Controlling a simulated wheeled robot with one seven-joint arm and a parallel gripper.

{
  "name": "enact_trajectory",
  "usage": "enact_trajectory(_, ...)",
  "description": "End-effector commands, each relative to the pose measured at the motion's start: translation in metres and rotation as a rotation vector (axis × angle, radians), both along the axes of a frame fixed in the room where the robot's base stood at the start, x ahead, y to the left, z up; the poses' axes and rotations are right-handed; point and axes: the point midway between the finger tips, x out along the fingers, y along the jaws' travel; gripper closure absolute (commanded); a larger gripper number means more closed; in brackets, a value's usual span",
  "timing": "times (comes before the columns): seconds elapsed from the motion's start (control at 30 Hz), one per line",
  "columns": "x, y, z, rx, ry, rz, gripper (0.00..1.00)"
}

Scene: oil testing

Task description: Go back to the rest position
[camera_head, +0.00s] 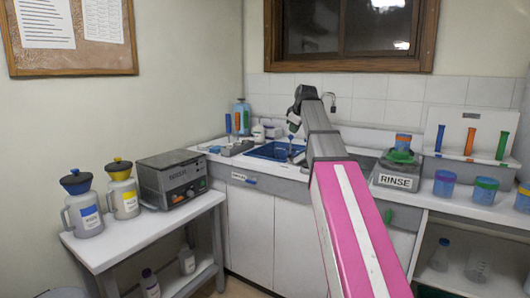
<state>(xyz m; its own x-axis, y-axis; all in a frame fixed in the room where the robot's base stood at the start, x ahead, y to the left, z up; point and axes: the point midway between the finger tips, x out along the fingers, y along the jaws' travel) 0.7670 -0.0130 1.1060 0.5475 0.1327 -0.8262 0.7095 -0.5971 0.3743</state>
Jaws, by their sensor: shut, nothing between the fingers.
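My pink and grey arm stretches from the bottom right up towards the counter at the back. My gripper (294,127) is at its far end, small in the view, pointing down above the counter near the blue basin (262,152). It is shut, and I see nothing held in it. A small blue-topped item (290,139) shows just below the gripper; I cannot tell whether they touch. My arm hides part of the counter behind it.
A RINSE box (397,182) and blue cups (484,191) stand on the right counter, near a rack with coloured tubes (469,141). At left, a side table (104,257) holds two jugs (122,190) and a grey device (172,178). The wall rises close behind the sink.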

Motion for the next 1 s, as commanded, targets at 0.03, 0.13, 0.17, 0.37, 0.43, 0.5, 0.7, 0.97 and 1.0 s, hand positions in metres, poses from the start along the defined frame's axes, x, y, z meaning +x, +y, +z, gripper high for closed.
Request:
enact_trajectory(0.03, -0.006, 0.001, -0.025, 0.011, 0.024, -0.024, 1.00)
enact_trajectory(0.13, -0.013, 0.002, -0.073, 0.039, 0.073, -0.083, 1.00)
enact_trajectory(0.17, -0.016, 0.002, -0.086, 0.046, 0.087, -0.101, 1.00)
enact_trajectory(0.37, -0.038, 0.005, -0.175, 0.091, 0.181, -0.225, 1.00)
enact_trajectory(0.43, -0.048, 0.006, -0.205, 0.104, 0.213, -0.268, 1.00)
enact_trajectory(0.5, -0.060, 0.007, -0.234, 0.117, 0.245, -0.313, 1.00)
enact_trajectory(0.7, -0.097, 0.009, -0.312, 0.142, 0.331, -0.439, 1.00)
enact_trajectory(0.97, -0.157, 0.012, -0.402, 0.161, 0.435, -0.609, 1.00)
enact_trajectory(1.0, -0.168, 0.012, -0.415, 0.163, 0.452, -0.635, 1.00)
